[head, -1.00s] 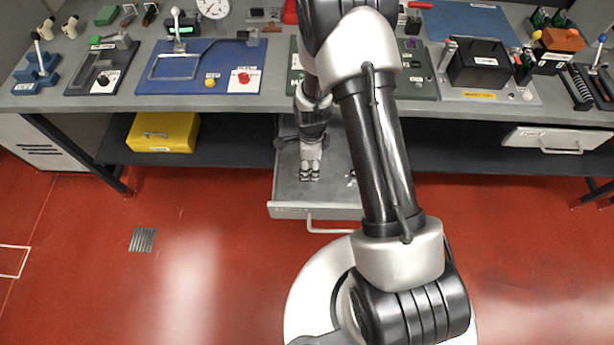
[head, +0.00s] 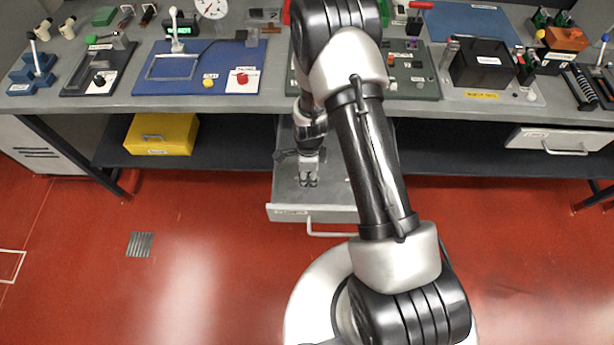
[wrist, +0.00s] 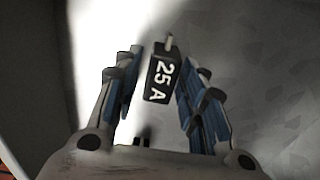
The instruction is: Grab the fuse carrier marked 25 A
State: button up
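The fuse carrier marked 25 A (wrist: 160,78) is a small dark block with white lettering and a metal tip at its far end. In the wrist view it lies between the two fingers of my gripper (wrist: 160,85), with a visible gap on each side. My gripper is open around it and looks not to touch it. In the head view my gripper (head: 308,183) points down into the open drawer (head: 335,212), and the fuse carrier cannot be made out there.
A yellow box (head: 162,134) stands on the shelf to the left. The bench top holds several panels and devices.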

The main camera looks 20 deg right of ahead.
grip_shut()
dwell(0.4)
